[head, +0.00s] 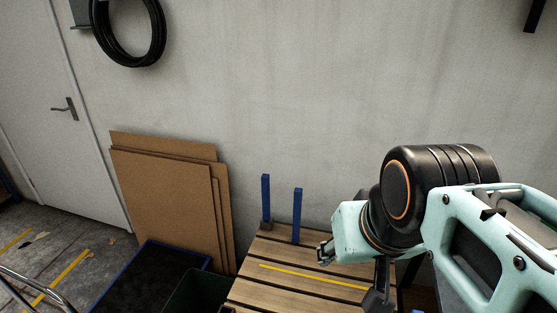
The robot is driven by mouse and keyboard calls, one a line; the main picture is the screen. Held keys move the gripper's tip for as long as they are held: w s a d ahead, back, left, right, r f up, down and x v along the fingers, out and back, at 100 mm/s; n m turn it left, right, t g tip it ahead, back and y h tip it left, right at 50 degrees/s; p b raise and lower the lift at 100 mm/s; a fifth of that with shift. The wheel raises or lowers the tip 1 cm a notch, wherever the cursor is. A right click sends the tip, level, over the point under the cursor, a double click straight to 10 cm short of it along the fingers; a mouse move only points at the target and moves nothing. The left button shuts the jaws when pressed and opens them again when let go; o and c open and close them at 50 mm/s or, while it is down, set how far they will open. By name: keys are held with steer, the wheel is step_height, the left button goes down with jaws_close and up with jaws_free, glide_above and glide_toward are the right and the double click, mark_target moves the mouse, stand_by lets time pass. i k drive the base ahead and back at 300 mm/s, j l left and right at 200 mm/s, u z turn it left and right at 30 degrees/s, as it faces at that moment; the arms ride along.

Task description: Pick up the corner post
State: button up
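Two upright blue posts stand at the back left of a wooden slatted platform (262,291). The left post (266,198) rises from a dark foot near the platform's back left corner. The right post (298,214) stands close beside it, a little nearer to me. I cannot tell which one is the corner post. My gripper (351,275) is to the right of both posts, over the platform and apart from them. Its dark fingers are spread apart with nothing seen between them. My arm hides the platform's right part.
Brown boards (165,195) lean on the wall left of the platform. A blue-edged dark panel (155,280) and a dark green bin (195,294) are at the lower left. A yellow strip (312,277) lies across the slats. A black coil (129,62) hangs on the wall.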

mark_target(298, 193)
steer(key=i+j+z, duration=0.2)
steer(key=j, duration=0.2)
steer(key=j+z, duration=0.2)
steer(key=j, duration=0.2)
steer(key=i+j+z, duration=0.2)
steer(key=j, duration=0.2)
steer(key=k, duration=0.2)
steer(key=i+j, duration=0.1)
